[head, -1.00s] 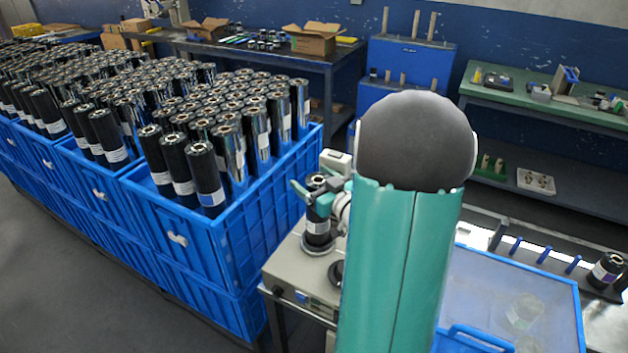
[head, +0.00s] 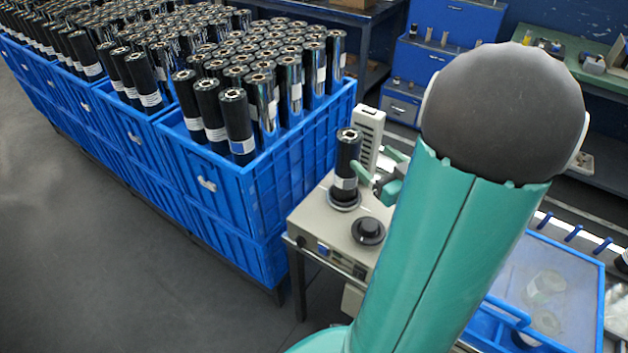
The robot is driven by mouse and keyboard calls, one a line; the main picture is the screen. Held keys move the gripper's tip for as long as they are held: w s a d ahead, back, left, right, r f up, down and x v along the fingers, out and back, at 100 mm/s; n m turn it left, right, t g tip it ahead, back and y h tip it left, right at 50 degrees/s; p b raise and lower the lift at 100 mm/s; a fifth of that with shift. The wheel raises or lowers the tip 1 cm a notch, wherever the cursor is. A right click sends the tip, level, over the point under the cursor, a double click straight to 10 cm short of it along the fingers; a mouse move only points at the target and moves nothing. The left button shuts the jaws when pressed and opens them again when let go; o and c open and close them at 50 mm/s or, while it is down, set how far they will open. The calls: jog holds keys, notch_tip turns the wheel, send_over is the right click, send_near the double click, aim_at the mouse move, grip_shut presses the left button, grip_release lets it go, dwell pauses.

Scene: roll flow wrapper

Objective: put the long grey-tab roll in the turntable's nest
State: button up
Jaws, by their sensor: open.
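A long black roll (head: 347,156) with a pale grey label low on its side stands upright on a round silvery nest (head: 345,203) on top of the beige machine. My gripper (head: 376,166) has green fingers, which are open. It is just right of the roll, at about its lower half, and appears clear of it. Most of the wrist is hidden behind my large green arm link. A low dark round part (head: 368,231) sits on the machine top in front of the nest, with nothing on it.
Blue crates (head: 215,165) packed with upright rolls stand close on the left. A pale upright unit (head: 368,135) stands behind the standing roll. A blue-framed clear cover (head: 588,271) is at the right. Grey floor (head: 90,250) is free at lower left.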

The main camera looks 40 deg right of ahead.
jog(key=w+a+r+m+g+h, duration=0.1)
jog(key=w+a+r+g+h, duration=0.3)
jog(key=w+a+r+g, duration=0.3)
jog(key=s+a+g+y, duration=0.1)
jog(key=s+a, duration=0.3)
jog(key=a, duration=0.3)
jog(key=s+a+n+g+y, duration=0.1)
jog(key=s+a, duration=0.3)
jog(key=a, duration=0.4)
jog(key=s+a+g+y, duration=0.3)
jog(key=a, duration=0.5)
jog(key=shift+s+a+r+n, duration=0.2)
jog(key=shift+s+r+n, duration=0.05)
jog(key=shift+s+n, duration=0.15)
jog(key=shift+d, duration=0.2)
